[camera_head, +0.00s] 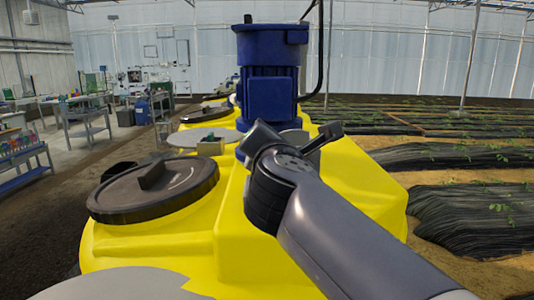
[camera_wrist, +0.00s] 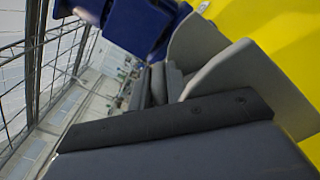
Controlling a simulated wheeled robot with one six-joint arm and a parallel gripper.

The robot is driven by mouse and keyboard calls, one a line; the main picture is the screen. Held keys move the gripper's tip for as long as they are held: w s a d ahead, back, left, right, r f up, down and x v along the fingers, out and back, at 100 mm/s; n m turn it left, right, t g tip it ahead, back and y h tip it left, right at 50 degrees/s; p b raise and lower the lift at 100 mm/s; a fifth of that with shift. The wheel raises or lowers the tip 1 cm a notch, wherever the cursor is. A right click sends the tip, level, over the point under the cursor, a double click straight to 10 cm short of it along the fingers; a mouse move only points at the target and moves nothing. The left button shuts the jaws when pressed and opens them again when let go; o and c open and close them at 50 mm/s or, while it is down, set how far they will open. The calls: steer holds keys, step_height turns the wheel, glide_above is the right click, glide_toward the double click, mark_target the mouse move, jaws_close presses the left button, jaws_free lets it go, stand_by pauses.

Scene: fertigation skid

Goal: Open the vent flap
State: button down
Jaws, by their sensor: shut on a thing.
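Light grey plates with rounded edges stand by the yellow tank in the wrist view; the nearer one, which I take for the vent flap (camera_wrist: 250,88), lies right beside my fingers. My gripper (camera_wrist: 160,78) is shut, its dark fingers close against the grey plate's edge; the exact contact is hidden. In the head view, a bit of grey (camera_head: 297,139) shows behind my wrist, at the foot of the blue motor. My wrist hides the fingertips there. How far the flap is turned cannot be told.
The blue motor (camera_head: 268,75) rises just behind my wrist, with a black cable at its right. A yellow tank (camera_head: 230,250) with a black round lid (camera_head: 153,188) is below and left. Planted beds (camera_head: 470,215) lie right; benches stand at left.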

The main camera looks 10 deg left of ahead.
steer(key=d+m, duration=0.1)
steer(key=d+m+b, duration=0.1)
steer(key=m, duration=0.1)
steer(key=shift+w+r, duration=0.2)
steer(key=shift+r, duration=0.2)
steer(key=w+d+m+b, duration=0.1)
steer(key=d+m+b, duration=0.3)
steer(key=m, duration=0.6)
steer(key=shift+w+d+f, duration=0.2)
steer(key=shift+w+d, duration=0.1)
steer(key=shift+d, duration=1.05)
steer(key=c, duration=1.4)
jaws_free()
steer(key=shift+f, duration=0.1)
steer(key=b+v, duration=0.3)
steer(key=v, duration=0.7)
steer(key=shift+s, duration=0.4)
